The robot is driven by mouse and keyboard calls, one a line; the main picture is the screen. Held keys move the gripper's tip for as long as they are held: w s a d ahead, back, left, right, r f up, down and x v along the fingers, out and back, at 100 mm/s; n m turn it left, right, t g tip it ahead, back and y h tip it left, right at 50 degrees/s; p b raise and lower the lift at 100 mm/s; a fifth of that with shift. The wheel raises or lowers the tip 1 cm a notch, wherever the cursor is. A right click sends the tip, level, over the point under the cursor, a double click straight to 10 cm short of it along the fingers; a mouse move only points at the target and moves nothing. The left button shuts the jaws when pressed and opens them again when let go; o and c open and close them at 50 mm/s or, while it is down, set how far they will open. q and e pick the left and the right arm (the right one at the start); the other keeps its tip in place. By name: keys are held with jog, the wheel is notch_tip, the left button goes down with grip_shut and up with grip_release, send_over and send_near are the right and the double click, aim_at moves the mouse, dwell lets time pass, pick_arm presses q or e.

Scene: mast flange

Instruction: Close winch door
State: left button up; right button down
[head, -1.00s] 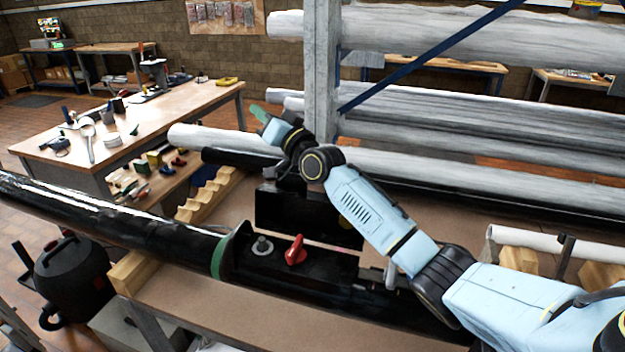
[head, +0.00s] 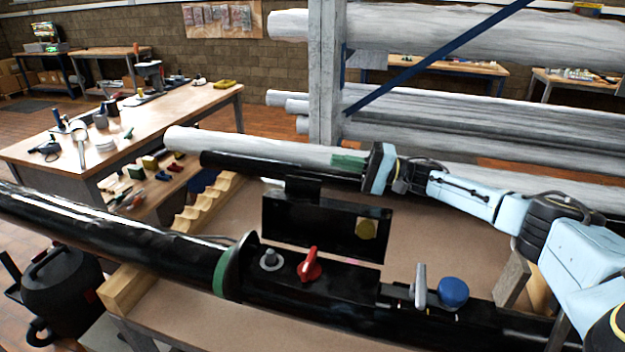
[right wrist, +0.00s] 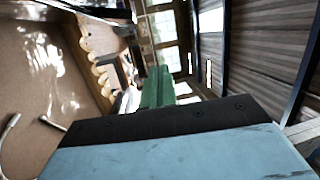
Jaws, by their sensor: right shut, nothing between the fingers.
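The winch door (head: 318,222) is a flat black panel with a yellow round spot on its inner face. It stands open and upright along the far side of the black mast (head: 120,225). The opening in the mast's top shows a red winch lever (head: 310,266) and a grey knob (head: 270,259). My right gripper (head: 347,160) has green fingers, is shut and empty, and appears above and behind the door's upper edge, seemingly apart from it. Its fingers also show in the right wrist view (right wrist: 158,88); the door cannot be made out there. My left gripper is out of view.
A grey lever (head: 420,286) and a blue knob (head: 453,292) stand on the mast to the right. A notched wooden rack (head: 207,203) lies behind left. A grey post (head: 325,80) and rack of wrapped tubes (head: 430,110) stand behind my right arm.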

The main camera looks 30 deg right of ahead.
aim_at(326, 216)
jog(key=s+d+f+m+g, duration=0.1)
jog(key=s+d+f+m, duration=0.2)
jog(key=d+f, duration=0.1)
pick_arm(q)
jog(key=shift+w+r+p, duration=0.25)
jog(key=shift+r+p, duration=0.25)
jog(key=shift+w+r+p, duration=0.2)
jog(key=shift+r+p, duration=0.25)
jog(key=shift+p, duration=0.05)
pick_arm(e)
jog(key=w+a+r, duration=0.1)
jog(key=w+a, duration=0.2)
jog(key=a, duration=0.7)
jog(key=shift+a+r+h, duration=0.25)
jog(key=shift+h, duration=0.05)
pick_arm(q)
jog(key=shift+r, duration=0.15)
pick_arm(e)
jog(key=shift+s, duration=0.1)
